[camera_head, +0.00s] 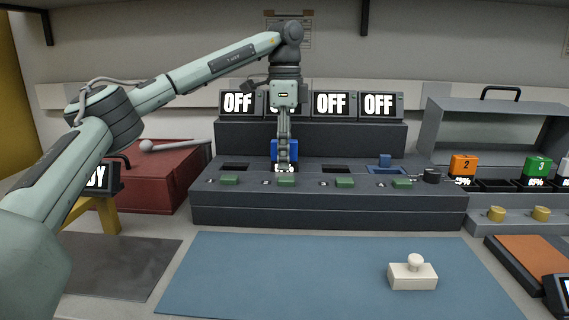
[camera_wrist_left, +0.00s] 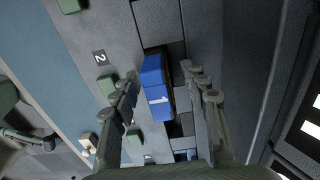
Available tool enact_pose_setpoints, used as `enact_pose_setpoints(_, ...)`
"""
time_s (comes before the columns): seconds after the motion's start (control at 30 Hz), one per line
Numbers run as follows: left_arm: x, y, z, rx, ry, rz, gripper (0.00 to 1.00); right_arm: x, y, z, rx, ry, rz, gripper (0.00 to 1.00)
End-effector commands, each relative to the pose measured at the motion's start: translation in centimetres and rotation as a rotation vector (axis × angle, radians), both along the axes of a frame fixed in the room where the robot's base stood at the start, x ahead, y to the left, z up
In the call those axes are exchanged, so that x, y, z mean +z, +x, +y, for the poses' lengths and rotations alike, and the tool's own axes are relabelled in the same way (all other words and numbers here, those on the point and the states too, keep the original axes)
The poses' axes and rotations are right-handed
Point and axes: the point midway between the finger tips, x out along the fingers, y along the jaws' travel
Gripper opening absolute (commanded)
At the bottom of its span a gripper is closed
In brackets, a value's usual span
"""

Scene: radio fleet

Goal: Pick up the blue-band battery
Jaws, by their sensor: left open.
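The blue battery (camera_head: 274,151), marked 1 in the left wrist view (camera_wrist_left: 153,78), sits in a slot of the dark grey radio bench (camera_head: 325,213). My left gripper (camera_head: 284,166) points down over it, in front of part of it in the head view. In the left wrist view the open fingers (camera_wrist_left: 159,72) stand on either side of the battery, with a gap visible on the left. Whether either finger touches it I cannot tell. My right gripper is in neither view.
Several OFF screens (camera_head: 380,105) stand behind the slots. An orange battery (camera_head: 463,165) and a green battery (camera_head: 537,167) stand at the right. A red case (camera_head: 150,178) is at the left. A cream block with a knob (camera_head: 413,276) rests on the blue mat (camera_head: 270,280), otherwise clear.

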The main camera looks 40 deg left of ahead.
Motion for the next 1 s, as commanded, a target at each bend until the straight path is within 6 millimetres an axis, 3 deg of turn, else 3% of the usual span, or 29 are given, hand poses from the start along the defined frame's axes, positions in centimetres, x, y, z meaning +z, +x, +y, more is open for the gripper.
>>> enact_pose_setpoints(0.07, 0.0, 0.0, 0.0, 0.0, 0.0, 0.0, 0.44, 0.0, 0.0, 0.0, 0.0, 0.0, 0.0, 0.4)
enact_pose_setpoints(0.4, 0.1, 0.0, 0.0, 0.0, 0.0, -0.001, 0.01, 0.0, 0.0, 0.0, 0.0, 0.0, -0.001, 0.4)
enact_pose_setpoints(0.8, 0.3, 0.0, 0.0, 0.0, -0.001, -0.003, 0.0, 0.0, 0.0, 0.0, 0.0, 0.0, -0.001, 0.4)
enact_pose_setpoints(1.0, 1.9, 0.1, 0.0, 0.0, -0.001, -0.006, 0.0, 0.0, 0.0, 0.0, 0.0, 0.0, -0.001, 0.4)
